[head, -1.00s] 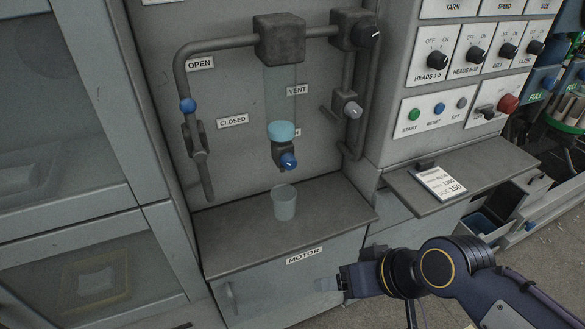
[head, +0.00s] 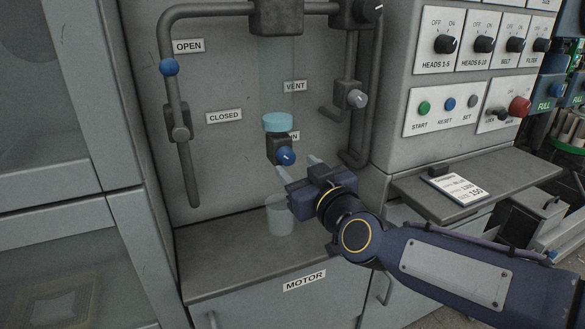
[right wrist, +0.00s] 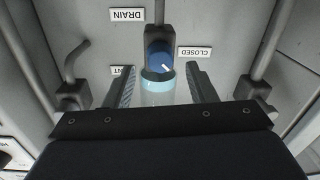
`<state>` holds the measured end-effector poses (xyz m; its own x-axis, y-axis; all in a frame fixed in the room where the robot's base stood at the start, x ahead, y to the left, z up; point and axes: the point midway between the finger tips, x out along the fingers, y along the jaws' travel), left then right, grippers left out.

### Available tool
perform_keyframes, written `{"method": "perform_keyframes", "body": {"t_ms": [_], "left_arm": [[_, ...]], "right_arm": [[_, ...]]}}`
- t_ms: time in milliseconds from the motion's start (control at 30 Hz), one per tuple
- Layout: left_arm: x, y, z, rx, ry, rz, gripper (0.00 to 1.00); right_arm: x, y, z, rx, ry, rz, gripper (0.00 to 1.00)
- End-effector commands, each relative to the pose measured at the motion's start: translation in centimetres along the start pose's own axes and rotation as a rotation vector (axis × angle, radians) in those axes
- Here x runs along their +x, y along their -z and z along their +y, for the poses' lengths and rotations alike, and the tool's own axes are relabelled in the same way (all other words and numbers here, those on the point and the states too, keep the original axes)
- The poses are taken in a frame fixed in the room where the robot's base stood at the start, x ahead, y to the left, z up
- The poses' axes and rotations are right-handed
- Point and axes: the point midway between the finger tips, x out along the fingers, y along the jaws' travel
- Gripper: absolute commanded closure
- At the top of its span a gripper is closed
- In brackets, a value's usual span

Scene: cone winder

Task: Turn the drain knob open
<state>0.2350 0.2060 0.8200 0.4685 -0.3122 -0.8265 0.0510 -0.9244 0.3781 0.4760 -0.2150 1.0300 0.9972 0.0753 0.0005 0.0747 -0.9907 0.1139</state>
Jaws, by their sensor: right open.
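The drain knob (head: 287,156) is a round blue knob with a white mark, on a dark valve block under the light-blue collar (head: 278,122) of a clear tube. My right gripper (head: 298,167) is open and empty, just below and right of the knob, its fingers pointing up toward the panel. In the right wrist view the knob (right wrist: 158,57) lies ahead, in the gap between the two spread fingers (right wrist: 163,76). I see no contact with it. The DRAIN label (right wrist: 127,15) and the CLOSED label (right wrist: 194,51) are near it. My left gripper is not in view.
A clear cup (head: 279,218) stands on the grey ledge (head: 215,262) under the valve, partly behind my right gripper. A bent pipe with a blue ball (head: 169,67) is at left. A grey vent knob (head: 357,98) is at right. A card shelf (head: 490,172) juts out at right.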

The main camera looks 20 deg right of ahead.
Motion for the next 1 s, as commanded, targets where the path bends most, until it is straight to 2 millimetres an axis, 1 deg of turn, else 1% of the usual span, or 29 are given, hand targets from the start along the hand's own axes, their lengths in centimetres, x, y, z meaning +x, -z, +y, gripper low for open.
{"method": "perform_keyframes", "body": {"t_ms": [33,100,233,367,567,900,1000], "left_arm": [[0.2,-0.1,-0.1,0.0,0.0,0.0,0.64],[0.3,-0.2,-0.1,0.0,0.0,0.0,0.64],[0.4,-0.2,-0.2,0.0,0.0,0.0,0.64],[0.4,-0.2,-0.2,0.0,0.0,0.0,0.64],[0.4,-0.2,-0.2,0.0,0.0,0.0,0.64],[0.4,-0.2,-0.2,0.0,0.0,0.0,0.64],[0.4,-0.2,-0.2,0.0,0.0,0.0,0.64]], "right_arm": [[0.9,-0.2,-0.1,0.0,0.001,-0.002,0.49],[1.8,-0.2,-0.1,0.001,0.001,-0.001,0.49],[3.0,-0.1,0.0,0.001,0.001,-0.001,0.49],[3.4,-0.1,0.0,0.001,0.0,0.0,0.49],[3.3,0.0,0.0,0.001,0.0,0.0,0.49],[3.3,-0.1,0.0,0.001,0.001,-0.001,0.94],[3.3,-0.1,0.0,0.003,0.001,-0.001,0.94]]}}
